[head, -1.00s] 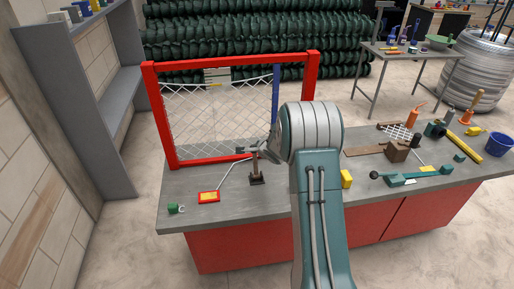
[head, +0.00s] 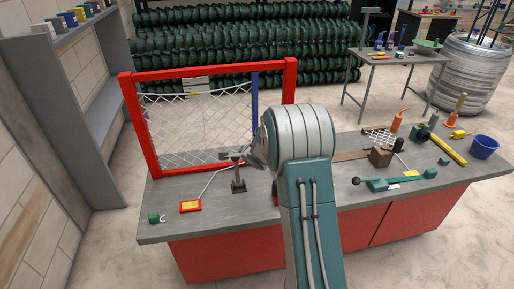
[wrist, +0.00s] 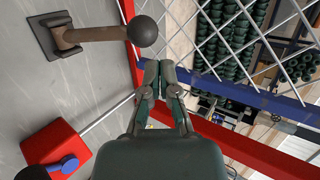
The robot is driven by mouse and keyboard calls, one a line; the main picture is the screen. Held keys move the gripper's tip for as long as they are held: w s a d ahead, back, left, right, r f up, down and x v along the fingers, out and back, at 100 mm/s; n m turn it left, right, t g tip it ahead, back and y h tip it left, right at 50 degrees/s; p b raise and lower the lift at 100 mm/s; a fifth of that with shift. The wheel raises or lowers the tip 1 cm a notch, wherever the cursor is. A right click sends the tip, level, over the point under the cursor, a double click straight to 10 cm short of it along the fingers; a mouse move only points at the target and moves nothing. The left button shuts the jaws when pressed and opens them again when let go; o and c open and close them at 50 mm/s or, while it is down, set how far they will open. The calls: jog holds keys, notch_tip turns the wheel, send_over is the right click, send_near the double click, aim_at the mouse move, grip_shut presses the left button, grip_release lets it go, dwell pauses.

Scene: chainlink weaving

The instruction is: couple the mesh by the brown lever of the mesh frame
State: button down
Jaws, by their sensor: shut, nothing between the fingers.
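The brown lever (head: 238,178) stands upright on a dark square base on the grey bench, in front of the red mesh frame (head: 205,72). In the wrist view the lever (wrist: 95,34) has a dark round knob (wrist: 142,31). The wire mesh (head: 190,125) hangs inside the frame, with a blue upright bar (head: 254,95) at its right. My gripper (wrist: 159,72) is shut and empty, with its fingertips beside the knob and apart from it in the wrist view. In the head view my gripper (head: 230,155) overlaps the lever's top, hiding the knob.
A teal tool (head: 395,182), a brown block (head: 380,156) and a blue bucket (head: 484,146) are on the right.

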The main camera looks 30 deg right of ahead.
jog(key=s+a+r+n+g+h, duration=0.1)
jog(key=s+a+r+n, duration=0.25)
jog(key=s+r, duration=0.6)
jog(key=s+a+r+n+g+h, duration=0.1)
jog(key=s+a+r+n+h, duration=0.15)
jog(key=s+r+n, duration=0.5)
jog(key=s+a+r+n+g+y, duration=0.1)
jog(key=s+a+n, duration=0.3)
jog(key=s, duration=0.8)
jog(key=s+a+r+n+g+y, duration=0.1)
jog(key=s+a+n, duration=0.4)
jog(key=s, duration=0.7)
jog(key=shift+s+a+g+y, duration=0.15)
jog(key=shift+a+g+y, duration=0.65)
jog(key=shift+a+y, duration=0.35)
